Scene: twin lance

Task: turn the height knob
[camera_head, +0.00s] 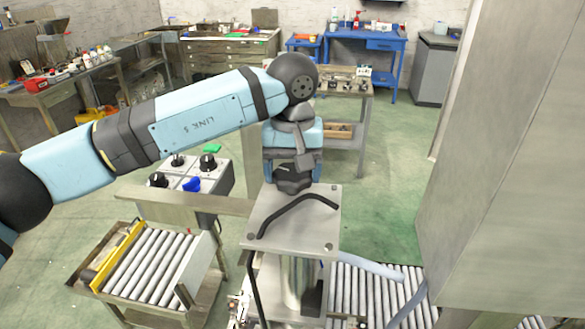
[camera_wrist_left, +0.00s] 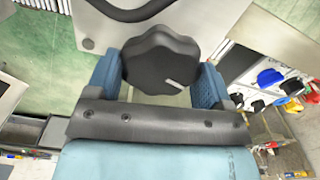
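The height knob (camera_wrist_left: 160,58) is black and lobed, with a white pointer mark toward its lower right in the left wrist view. In the head view the dark knob (camera_head: 293,180) sits at the back edge of a grey metal plate (camera_head: 318,222), partly hidden by my wrist. My left gripper (camera_head: 292,168) is over it from above. In the wrist view its blue fingers (camera_wrist_left: 155,86) stand on opposite sides of the knob and appear to press against it. My right gripper is not in view.
A bent black handle (camera_head: 297,208) lies across the plate. Roller conveyors (camera_head: 150,265) are at lower left and below the plate. A large grey panel (camera_head: 500,170) blocks the right side.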

